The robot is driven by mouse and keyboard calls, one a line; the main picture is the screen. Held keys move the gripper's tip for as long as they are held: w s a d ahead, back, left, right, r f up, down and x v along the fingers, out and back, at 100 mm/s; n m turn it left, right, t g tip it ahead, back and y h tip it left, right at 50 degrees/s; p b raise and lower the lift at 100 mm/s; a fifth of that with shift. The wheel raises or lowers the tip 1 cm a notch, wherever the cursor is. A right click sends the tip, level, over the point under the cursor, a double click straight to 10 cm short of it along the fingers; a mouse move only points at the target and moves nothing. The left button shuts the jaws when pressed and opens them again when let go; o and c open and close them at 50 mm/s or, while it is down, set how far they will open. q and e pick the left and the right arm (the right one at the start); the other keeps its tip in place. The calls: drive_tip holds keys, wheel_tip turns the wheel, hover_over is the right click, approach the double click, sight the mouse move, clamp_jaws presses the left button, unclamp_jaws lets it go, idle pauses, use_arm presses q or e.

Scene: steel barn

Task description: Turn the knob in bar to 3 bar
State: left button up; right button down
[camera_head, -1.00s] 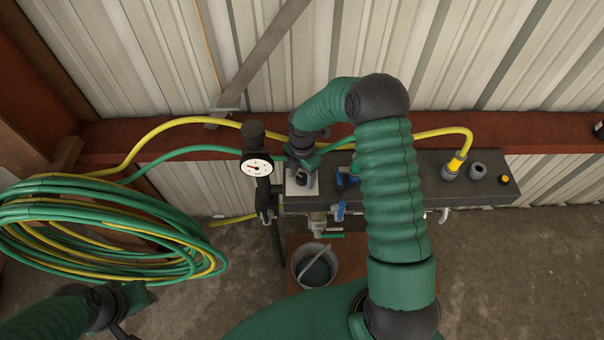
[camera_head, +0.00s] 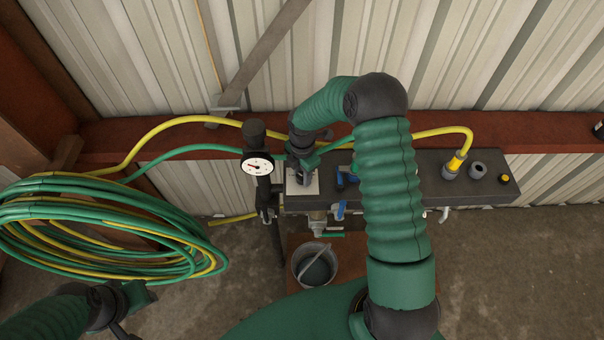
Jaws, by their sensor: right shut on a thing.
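My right gripper (camera_head: 302,176) points down over a pale square plate (camera_head: 299,188) just right of the gauge. It is shut on the knob there, which the gripper and wrist mostly hide. My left gripper (camera_head: 122,325) is at the bottom left edge, low and away from the bar. Its fingers are cut off by the frame, so its opening does not show.
Blue valve handles (camera_head: 340,209) sit on the bar (camera_head: 440,190), right of the plate. A metal bucket (camera_head: 315,264) stands below. Coiled green and yellow hoses (camera_head: 100,230) hang at the left. A yellow hose (camera_head: 185,122) runs behind along the red beam (camera_head: 110,137).

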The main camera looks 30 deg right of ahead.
drive_tip(key=m, duration=0.5)
drive_tip(key=shift+w+d+r, duration=0.1)
drive_tip(key=shift+w, duration=0.05)
drive_tip(key=m, duration=0.5)
drive_tip(key=shift+m+b, duration=0.35)
drive_tip(key=shift+m, duration=0.05)
drive_tip(key=m, duration=0.5)
drive_tip(key=shift+m+b, duration=0.35)
drive_tip(key=shift+m, duration=2.05)
drive_tip(key=c, duration=0.9)
unclamp_jaws()
drive_tip(key=shift+c, duration=0.2)
